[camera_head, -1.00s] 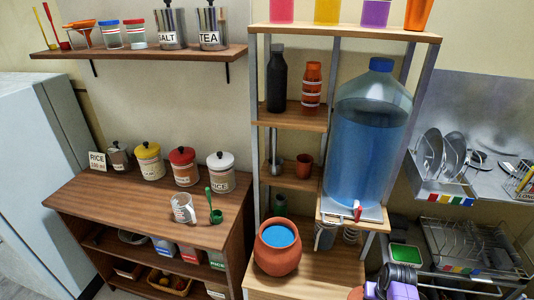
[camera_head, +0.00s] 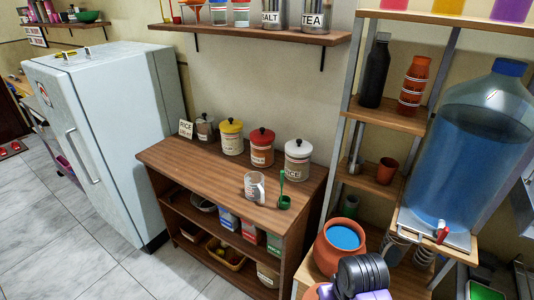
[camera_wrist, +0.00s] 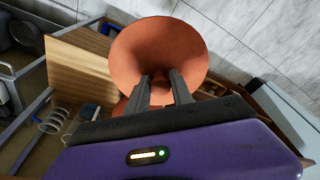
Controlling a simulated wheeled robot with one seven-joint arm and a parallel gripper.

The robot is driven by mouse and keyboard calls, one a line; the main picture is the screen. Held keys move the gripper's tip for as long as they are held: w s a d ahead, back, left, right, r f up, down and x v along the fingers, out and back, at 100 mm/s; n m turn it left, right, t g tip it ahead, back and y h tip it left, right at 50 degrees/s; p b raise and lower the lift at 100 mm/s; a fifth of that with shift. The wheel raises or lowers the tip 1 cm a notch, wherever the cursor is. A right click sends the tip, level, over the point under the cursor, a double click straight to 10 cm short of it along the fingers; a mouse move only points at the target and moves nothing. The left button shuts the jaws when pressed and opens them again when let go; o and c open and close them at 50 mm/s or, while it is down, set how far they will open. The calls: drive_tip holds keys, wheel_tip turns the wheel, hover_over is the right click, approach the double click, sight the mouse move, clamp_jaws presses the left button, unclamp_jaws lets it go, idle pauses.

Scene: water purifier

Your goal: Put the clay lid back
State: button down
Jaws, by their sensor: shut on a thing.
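The round orange clay pot (camera_head: 337,257) stands open on the wooden stand, with blue water showing at its mouth. The clay lid (camera_wrist: 158,45) is a shallow terracotta disc, seen large in the wrist view. My gripper (camera_wrist: 162,82) is shut on the knob at its middle. In the head view my gripper's dark wrist and purple body are low, in front of the pot. Only an orange sliver of the lid (camera_head: 312,292) shows there, left of the wrist. My arm hides the fingertips in that view.
The big blue water bottle (camera_head: 467,150) with its tap stands right of the pot. A brown cabinet (camera_head: 165,155) with jars, a glass mug and a green spoon stands to the left. A white fridge (camera_head: 110,130) and open tiled floor lie farther left.

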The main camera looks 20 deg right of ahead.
drive_tip(key=a+n, duration=0.1)
drive_tip(key=a, duration=0.2)
drive_tip(key=a+n, duration=0.1)
drive_tip(key=a, duration=0.3)
drive_tip(key=shift+w+a+f, duration=0.1)
drive_tip(key=shift+w, duration=0.05)
